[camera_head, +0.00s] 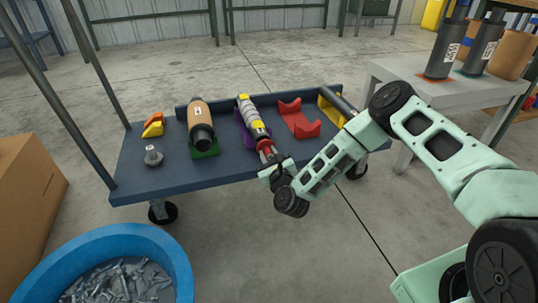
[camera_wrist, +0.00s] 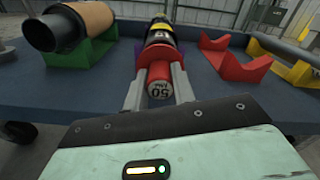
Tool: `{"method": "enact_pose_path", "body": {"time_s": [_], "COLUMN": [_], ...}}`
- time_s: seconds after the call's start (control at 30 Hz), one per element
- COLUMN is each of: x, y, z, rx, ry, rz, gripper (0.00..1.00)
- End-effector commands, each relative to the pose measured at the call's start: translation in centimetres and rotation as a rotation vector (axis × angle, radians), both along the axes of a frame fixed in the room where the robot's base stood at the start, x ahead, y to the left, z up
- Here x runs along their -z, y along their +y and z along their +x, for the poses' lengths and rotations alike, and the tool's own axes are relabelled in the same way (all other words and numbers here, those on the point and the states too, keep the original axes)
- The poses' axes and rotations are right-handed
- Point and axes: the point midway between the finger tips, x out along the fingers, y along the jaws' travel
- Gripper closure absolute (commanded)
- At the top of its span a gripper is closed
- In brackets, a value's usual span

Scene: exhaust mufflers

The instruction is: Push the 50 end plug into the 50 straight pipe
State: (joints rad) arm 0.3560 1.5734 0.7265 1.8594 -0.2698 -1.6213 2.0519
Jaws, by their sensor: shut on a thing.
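The 50 straight pipe (camera_head: 247,108), banded in grey, yellow and black, lies in a purple cradle (camera_head: 242,131) on the blue cart. Its near end also shows in the wrist view (camera_wrist: 160,33). The red end plug (camera_wrist: 159,88), marked 50, is in line with the pipe and meets its near end. How deep it sits inside is hidden. My gripper (camera_wrist: 159,98) is shut on the plug, one finger on each side. In the head view my gripper (camera_head: 270,165) is at the cart's front edge, with the red plug (camera_head: 266,147) just beyond it.
On the cart (camera_head: 225,170) are a tan muffler (camera_head: 199,112) in a green cradle, an empty red cradle (camera_head: 299,121), a yellow cradle (camera_head: 330,112), an orange-yellow piece (camera_head: 153,125) and a metal part (camera_head: 153,156). A blue tub (camera_head: 165,250) stands in front. A grey table (camera_head: 400,72) is right.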

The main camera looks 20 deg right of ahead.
Motion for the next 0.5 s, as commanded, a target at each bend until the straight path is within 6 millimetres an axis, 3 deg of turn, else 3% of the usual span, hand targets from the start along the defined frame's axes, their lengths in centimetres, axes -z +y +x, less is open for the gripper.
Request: {"method": "enact_pose_path", "body": {"time_s": [0.5], "x": [0.0], "y": [0.0], "z": [1.1], "rx": [0.001], "ry": [-0.001], "rz": [0.000], "gripper": [0.97]}}
